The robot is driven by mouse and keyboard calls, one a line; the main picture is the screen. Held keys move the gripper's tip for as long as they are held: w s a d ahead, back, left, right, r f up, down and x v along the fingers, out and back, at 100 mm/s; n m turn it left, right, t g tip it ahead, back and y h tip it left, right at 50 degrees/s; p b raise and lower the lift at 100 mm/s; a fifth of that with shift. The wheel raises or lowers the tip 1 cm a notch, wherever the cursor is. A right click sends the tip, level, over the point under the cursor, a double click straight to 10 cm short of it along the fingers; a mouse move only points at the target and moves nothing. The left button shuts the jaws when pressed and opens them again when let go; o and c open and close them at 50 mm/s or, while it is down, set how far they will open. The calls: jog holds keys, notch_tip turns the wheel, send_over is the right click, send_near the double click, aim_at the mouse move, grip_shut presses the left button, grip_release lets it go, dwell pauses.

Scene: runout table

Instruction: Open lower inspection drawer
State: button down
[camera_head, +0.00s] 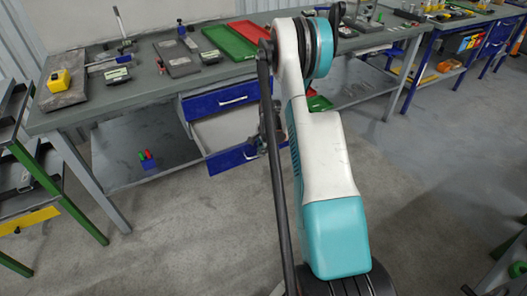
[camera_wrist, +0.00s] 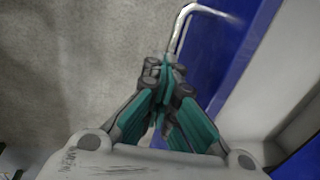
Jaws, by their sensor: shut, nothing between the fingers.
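The lower drawer's blue front (camera_head: 232,159) stands well out from the bench, and its pale inside (camera_head: 222,128) shows. In the wrist view, the blue front (camera_wrist: 215,55) runs down the right of centre, with a silver bar handle (camera_wrist: 187,15) on its outer side. My gripper (camera_wrist: 163,68) is shut and empty. Its fingertips overlap the near end of the handle in the picture; I cannot tell whether they touch it. In the head view, my gripper (camera_head: 268,132) is dark and partly hidden by my arm, at the right end of the drawer front.
The upper blue drawer (camera_head: 205,105) is closed above it. A cart (camera_head: 40,195) stands at left. The floor (camera_head: 190,235) in front is clear.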

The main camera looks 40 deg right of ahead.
jog(key=c, duration=1.7)
grip_release()
jog(key=shift+a+f, duration=0.1)
jog(key=shift+f, duration=0.05)
jog(key=s+r+p, duration=0.1)
jog(key=r+p, duration=0.1)
jog(key=r, duration=0.3)
jog(key=r+p, duration=0.3)
jog(key=r, duration=0.2)
jog(key=s+r+p, duration=0.1)
jog(key=r+p, duration=0.1)
jog(key=r, duration=0.3)
jog(key=shift+s+a+r+p, duration=0.2)
jog(key=shift+s+r+p, duration=0.1)
jog(key=shift+r, duration=0.05)
jog(key=shift+f, duration=0.1)
jog(key=r, duration=0.4)
jog(key=s+r, duration=0.1)
jog(key=r, duration=0.3)
jog(key=s+r, duration=0.1)
jog(key=r, duration=0.3)
jog(key=shift+s+a, duration=0.1)
jog(key=shift+a, duration=0.15)
